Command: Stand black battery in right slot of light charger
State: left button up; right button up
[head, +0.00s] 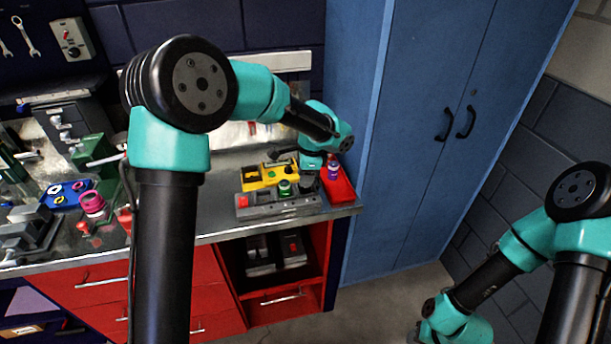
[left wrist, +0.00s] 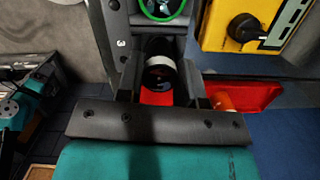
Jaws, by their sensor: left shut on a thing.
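My left gripper (head: 309,176) is over the right end of the grey charger (head: 268,209) on the bench. In the left wrist view the gripper (left wrist: 162,75) is shut on the black battery (left wrist: 159,52), which has a pale band and sits between the fingers. The battery is at the end of the charger (left wrist: 118,18); I cannot tell whether it is inside the right slot or above it. A green-topped battery (head: 285,187) stands in the charger and shows as a green ring (left wrist: 163,8) in the wrist view.
A yellow charger (head: 252,182) stands just behind the grey one and shows in the wrist view (left wrist: 215,25). A red tray (head: 342,190) with a purple battery (head: 333,171) lies to the right, beside the blue cabinet (head: 400,150). A blue tray (head: 66,199) is far left.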

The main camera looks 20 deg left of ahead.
pick_arm(q)
jog(key=shift+f, duration=0.6)
dwell(0.6)
jog(key=o, duration=0.7)
jog(key=shift+w+d+r, duration=0.1)
jog(key=shift+d+r, duration=0.15)
jog(key=shift+r, duration=1.55)
jog(key=shift+w+d+r, duration=0.1)
jog(key=shift+d+r, duration=0.15)
jog(key=shift+r, duration=1.6)
jog(key=shift+w+d+r, duration=0.1)
jog(key=shift+d+r, duration=0.15)
jog(key=shift+r, duration=1.55)
